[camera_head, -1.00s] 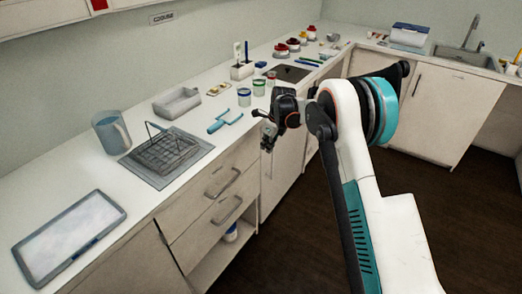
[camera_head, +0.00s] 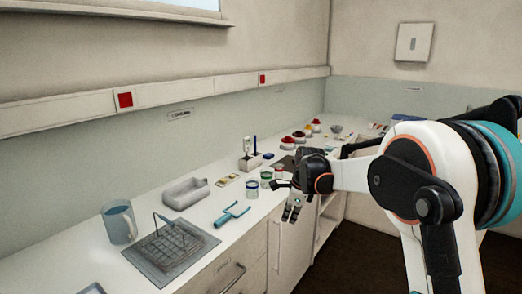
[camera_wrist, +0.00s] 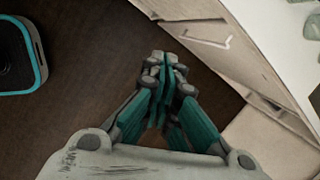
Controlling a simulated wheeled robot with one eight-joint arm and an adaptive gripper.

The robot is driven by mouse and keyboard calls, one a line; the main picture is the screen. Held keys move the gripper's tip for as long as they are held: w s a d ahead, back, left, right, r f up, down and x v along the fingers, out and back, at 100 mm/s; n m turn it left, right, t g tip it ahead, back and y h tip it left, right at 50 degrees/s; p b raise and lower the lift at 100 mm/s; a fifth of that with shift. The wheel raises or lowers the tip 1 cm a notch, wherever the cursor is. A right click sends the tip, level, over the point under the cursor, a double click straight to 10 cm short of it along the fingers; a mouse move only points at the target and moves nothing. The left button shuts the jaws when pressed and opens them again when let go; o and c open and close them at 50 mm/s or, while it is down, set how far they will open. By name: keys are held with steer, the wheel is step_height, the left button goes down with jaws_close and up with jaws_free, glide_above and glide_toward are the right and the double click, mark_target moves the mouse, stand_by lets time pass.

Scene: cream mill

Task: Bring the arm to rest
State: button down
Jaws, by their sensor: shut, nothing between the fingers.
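My gripper (camera_head: 291,209) hangs just off the front edge of the counter, pointing down, in the head view. In the wrist view my gripper (camera_wrist: 165,72) has its teal-and-grey fingers together with nothing between them, above the dark floor (camera_wrist: 80,95). My white arm with black and teal joints fills the right of the head view.
The white counter (camera_head: 205,229) runs along the wall. Cabinets with handles stand below; the floor is clear.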

steer(key=s+d+r+n+t+h, duration=0.1)
steer(key=s+d+r+n, duration=0.2)
steer(key=s+r+n, duration=0.5)
steer(key=s+d+r+n+t, duration=0.1)
steer(key=s+d+r, duration=0.25)
steer(key=s, duration=0.75)
steer(key=s+d+f+n+t, duration=0.1)
steer(key=s+n, duration=0.4)
steer(key=s, duration=0.6)
steer(key=s+d+f+n+t+h, duration=0.1)
steer(key=s+d+f+n, duration=0.1)
steer(key=s+n, duration=0.4)
steer(key=s, duration=0.4)
steer(key=shift+s+d+f, duration=0.3)
steer(key=shift+s, duration=0.05)
